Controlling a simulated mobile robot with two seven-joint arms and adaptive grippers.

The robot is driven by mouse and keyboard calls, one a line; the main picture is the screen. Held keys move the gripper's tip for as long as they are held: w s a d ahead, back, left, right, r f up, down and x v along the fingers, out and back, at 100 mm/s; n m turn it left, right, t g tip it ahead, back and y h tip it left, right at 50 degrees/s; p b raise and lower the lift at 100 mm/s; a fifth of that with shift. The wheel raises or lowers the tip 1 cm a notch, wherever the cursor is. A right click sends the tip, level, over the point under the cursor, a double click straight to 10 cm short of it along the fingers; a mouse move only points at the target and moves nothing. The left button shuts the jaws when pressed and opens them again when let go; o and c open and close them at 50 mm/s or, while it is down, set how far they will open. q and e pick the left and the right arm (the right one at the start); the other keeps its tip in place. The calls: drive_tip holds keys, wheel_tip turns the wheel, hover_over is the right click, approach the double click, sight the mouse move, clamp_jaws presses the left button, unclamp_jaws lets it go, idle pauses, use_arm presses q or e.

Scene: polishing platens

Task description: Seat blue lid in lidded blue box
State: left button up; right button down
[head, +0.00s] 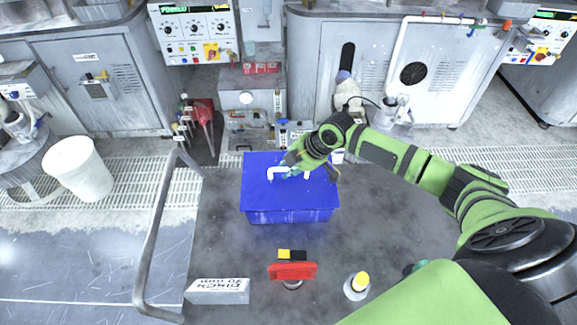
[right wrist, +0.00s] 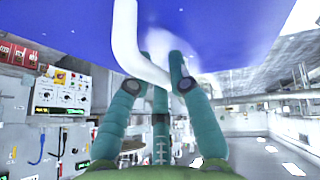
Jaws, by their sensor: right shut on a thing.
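The blue lid (head: 262,193) lies over the blue box (head: 290,217) in the middle of the bench in the head view. A white bar handle (head: 278,171) stands on the lid. My right gripper (head: 294,170) is shut on this handle, coming from the right. In the right wrist view its teal fingers (right wrist: 160,68) close around the white handle (right wrist: 126,40), with the blue lid (right wrist: 225,25) behind. The lid covers the box opening. I cannot tell whether its rim is flush or slightly raised. My left gripper does not show.
A red-topped object (head: 292,271), a yellow-capped bottle (head: 356,285) and a grey labelled block (head: 218,291) stand on the bench (head: 235,245) near its front. A metal rail (head: 152,235) runs along the left. A white bucket (head: 80,170) stands on the floor.

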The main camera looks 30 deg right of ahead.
drive_tip(key=shift+f+b, duration=0.4)
drive_tip(key=shift+f, duration=0.3)
drive_tip(key=c, duration=1.1)
unclamp_jaws()
drive_tip(key=shift+o, duration=0.2)
drive_tip(key=v, duration=1.2)
drive_tip(key=shift+a, duration=0.1)
